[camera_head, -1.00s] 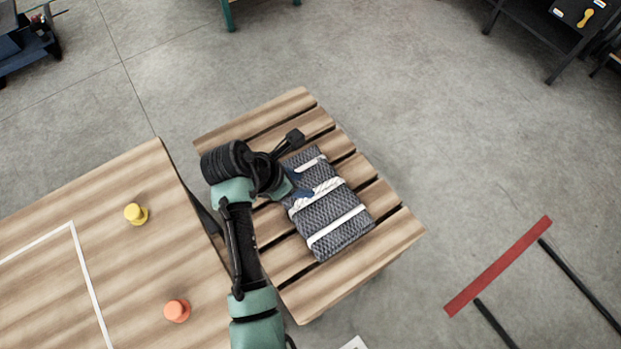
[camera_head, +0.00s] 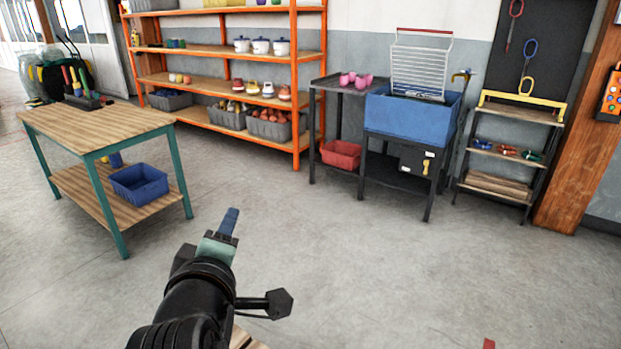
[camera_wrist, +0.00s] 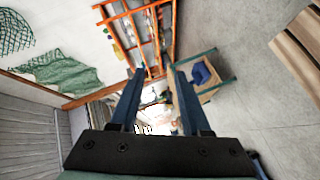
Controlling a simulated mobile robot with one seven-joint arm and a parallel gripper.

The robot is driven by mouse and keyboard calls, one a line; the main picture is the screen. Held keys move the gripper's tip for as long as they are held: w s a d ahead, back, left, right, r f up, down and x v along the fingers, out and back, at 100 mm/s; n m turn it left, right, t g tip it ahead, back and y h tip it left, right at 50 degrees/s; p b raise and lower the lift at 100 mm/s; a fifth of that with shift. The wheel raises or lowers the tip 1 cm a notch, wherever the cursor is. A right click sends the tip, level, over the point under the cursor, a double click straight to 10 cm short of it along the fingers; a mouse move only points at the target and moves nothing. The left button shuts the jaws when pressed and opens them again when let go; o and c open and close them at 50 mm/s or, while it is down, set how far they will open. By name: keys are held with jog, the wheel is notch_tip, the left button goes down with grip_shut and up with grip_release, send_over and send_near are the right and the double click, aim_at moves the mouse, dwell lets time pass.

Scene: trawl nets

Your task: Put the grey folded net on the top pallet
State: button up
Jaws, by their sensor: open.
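My gripper (camera_head: 229,222) is raised in front of the head camera with its blue fingers pointing away over the floor. In the wrist view the two blue fingers of the gripper (camera_wrist: 157,75) stand apart with nothing between them. The grey folded net shows in neither current view. A small corner of the slatted wooden pallet (camera_head: 245,340) shows at the bottom edge of the head view, mostly hidden by my arm. Wooden slats, likely of the pallet (camera_wrist: 298,62), show at the right of the wrist view.
A green-legged workbench (camera_head: 100,125) with a blue bin (camera_head: 138,184) on its lower shelf stands at left. An orange shelf rack (camera_head: 297,90) and a blue sink (camera_head: 412,113) line the back. Green nets (camera_wrist: 62,72) hang on the wall. The middle floor is clear.

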jog(key=s+d+r+m+t, duration=0.2)
jog(key=d+r+m+t, duration=0.1)
jog(key=r, duration=0.6)
jog(key=s+d+r+m+t, duration=0.1)
jog(key=d+r+m+t, duration=0.25)
jog(key=r, duration=0.45)
jog(key=s+d+r+m+t, duration=0.2)
jog(key=s+d+r+m, duration=0.1)
jog(key=s+r, duration=0.3)
jog(key=s+d+r+m+t+h, duration=0.1)
jog(key=s+d+r+m+t, duration=0.2)
jog(key=s+r+m, duration=0.2)
notch_tip(320, 180, up, 5)
jog(key=shift+s+f+t, duration=0.1)
jog(key=shift+s+t, duration=0.25)
jog(key=shift+s, duration=0.7)
notch_tip(320, 180, up, 12)
jog(key=p, duration=1.1)
jog(key=shift+f+p, duration=0.2)
jog(key=shift+p, duration=0.15)
jog(key=shift+a, duration=0.1)
